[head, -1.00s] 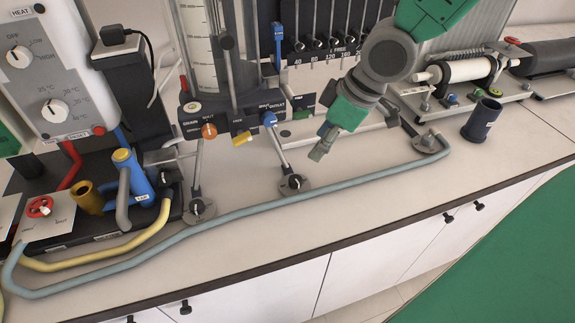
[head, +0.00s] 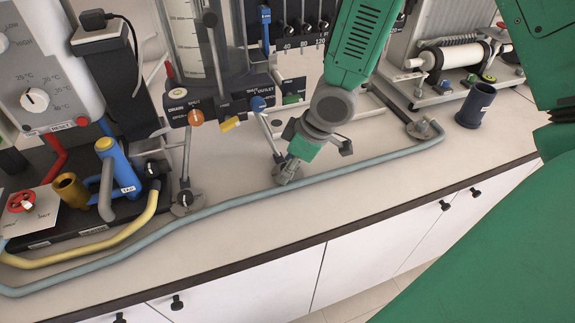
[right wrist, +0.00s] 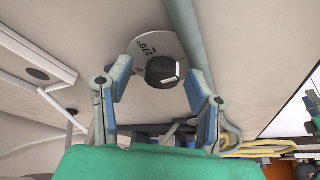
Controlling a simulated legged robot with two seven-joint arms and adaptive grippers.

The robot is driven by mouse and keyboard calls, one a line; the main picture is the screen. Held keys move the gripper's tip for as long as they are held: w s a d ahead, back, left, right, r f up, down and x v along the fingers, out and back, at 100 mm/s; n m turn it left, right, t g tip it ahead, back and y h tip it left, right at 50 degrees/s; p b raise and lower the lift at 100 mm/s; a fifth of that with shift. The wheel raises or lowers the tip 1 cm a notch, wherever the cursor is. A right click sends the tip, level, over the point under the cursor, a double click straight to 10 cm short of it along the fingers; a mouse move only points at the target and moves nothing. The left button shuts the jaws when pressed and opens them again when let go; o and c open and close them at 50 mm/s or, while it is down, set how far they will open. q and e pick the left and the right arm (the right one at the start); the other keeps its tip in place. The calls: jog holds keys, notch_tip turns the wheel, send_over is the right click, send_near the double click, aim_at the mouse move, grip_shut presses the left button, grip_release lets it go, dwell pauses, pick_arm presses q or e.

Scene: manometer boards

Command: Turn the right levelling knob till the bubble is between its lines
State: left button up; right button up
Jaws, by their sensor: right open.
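The right levelling knob (right wrist: 162,72) shows in the right wrist view as a black knob with a white pointer mark, on a pale disc (right wrist: 147,45) marked 270. My right gripper (right wrist: 158,80) is open, with one blue-grey finger on each side of the knob; I cannot tell whether either touches it. In the head view, my right gripper (head: 287,172) points down at the foot of the manometer board and mostly hides this knob. The other levelling knob (head: 184,198) is clear to its left. I cannot make out the bubble or its lines. My left gripper is not in view.
A grey-blue hose (head: 240,203) runs along the bench just in front of the knobs. Drain (head: 195,117) and outlet (head: 257,103) valves are above. A dark cup (head: 475,105) stands at the right. The bench front (head: 330,215) is clear.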

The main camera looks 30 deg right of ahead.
jog(key=shift+d, duration=0.1)
jog(key=shift+c, duration=1.2)
jog(key=c, duration=0.7)
jog(key=shift+r, duration=0.1)
grip_shut()
jog(key=shift+a, duration=0.2)
